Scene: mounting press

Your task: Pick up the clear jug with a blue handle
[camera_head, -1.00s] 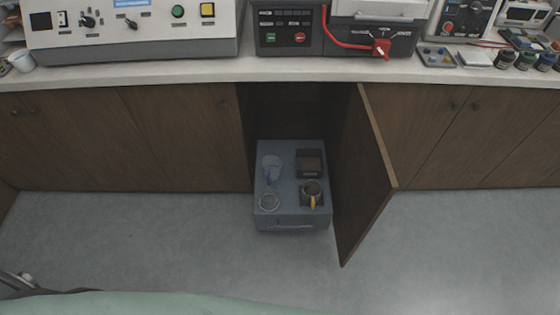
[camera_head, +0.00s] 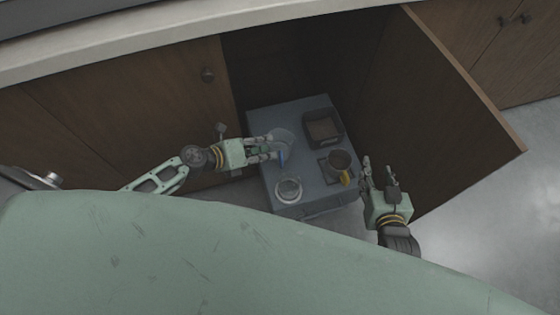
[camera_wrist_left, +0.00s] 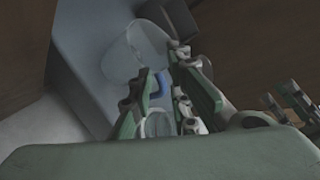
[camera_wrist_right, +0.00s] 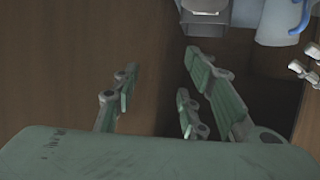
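In the left wrist view the clear jug (camera_wrist_left: 128,50) is just beyond the fingertips. The blue handle (camera_wrist_left: 161,85) shows between the spread fingers, with gaps visible; contact is unclear. My right gripper (camera_head: 379,174) is open and empty, right of the unit by the door. In the right wrist view the blue handle (camera_wrist_right: 303,14) shows at the top right.
The open cabinet door (camera_head: 440,110) stands to the right. The counter edge (camera_head: 150,37) runs above.

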